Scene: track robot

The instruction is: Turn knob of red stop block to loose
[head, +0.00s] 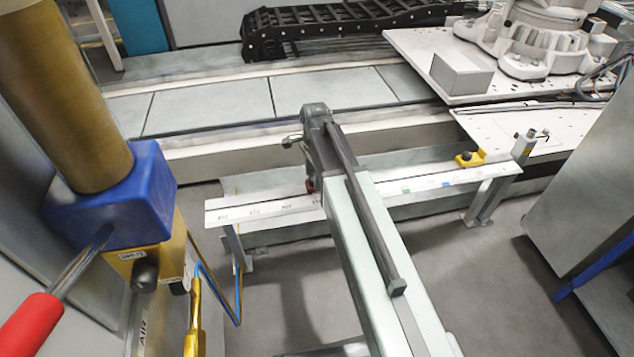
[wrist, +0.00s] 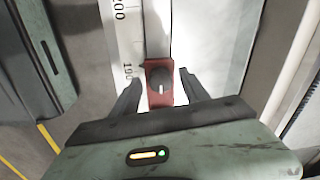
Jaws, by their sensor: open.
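The red stop block (wrist: 160,98) sits on the white scale rail in the wrist view, between the two fingers of my gripper (wrist: 158,90). On top of it is a dark round knob (wrist: 159,82) with a pale pointer mark that runs roughly toward the gripper body. My gripper is open, with one finger on each side of the block and a gap at both sides. In the head view a small red part of the stop block (head: 310,184) shows beside my arm, which hides the rest of it and the fingers.
The scale rail (head: 265,210) stands on legs, with a yellow block (head: 469,158) farther right. A blue and brass unit with a red-handled lever (head: 32,322) stands at the left. A grey cabinet (head: 590,190) stands at the right. Grey floor lies open in front of the rail.

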